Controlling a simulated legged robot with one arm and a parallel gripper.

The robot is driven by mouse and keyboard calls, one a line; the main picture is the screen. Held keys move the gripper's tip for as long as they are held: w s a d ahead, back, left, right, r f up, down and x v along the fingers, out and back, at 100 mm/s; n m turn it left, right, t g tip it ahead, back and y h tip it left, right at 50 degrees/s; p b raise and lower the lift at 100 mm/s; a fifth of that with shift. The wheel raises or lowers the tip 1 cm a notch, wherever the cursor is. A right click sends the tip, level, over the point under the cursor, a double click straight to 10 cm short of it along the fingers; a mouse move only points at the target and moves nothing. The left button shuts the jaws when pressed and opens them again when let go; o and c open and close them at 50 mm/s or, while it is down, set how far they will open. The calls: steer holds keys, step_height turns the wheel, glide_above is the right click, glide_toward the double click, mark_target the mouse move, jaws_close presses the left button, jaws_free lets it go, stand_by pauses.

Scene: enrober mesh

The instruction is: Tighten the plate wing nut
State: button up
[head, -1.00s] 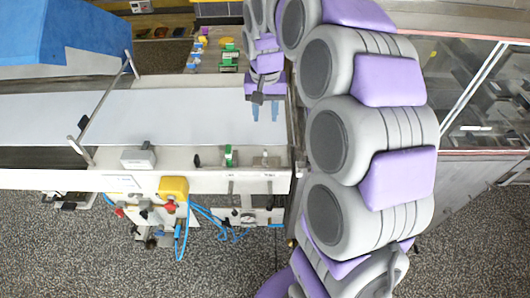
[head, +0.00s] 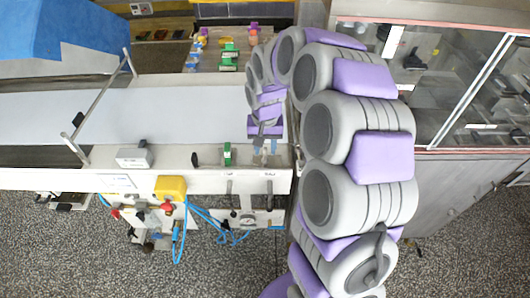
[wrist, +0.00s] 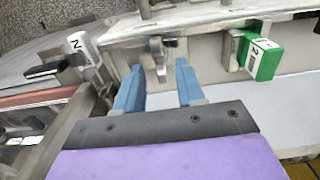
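A small grey metal fitting (wrist: 159,58), seemingly the wing nut, stands on the pale side rail of the belt in the wrist view. My gripper (wrist: 158,82) is open, with one blue finger on each side in the picture and the fitting between and just beyond the tips. I cannot tell whether the fingers touch it. In the head view my gripper (head: 265,146) is over the right end of the rail (head: 205,180) and hides most of the fitting. No plate is clearly made out.
A green block labelled 2 (wrist: 263,58) stands on the rail to the right in the wrist view, and left of my gripper in the head view (head: 228,154). A black handle (wrist: 48,69) and white N tag (wrist: 84,46) are at left. The white belt (head: 170,112) is clear.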

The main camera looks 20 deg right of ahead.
steer(key=shift+f, duration=1.1)
steer(key=shift+c, duration=0.4)
jaws_close()
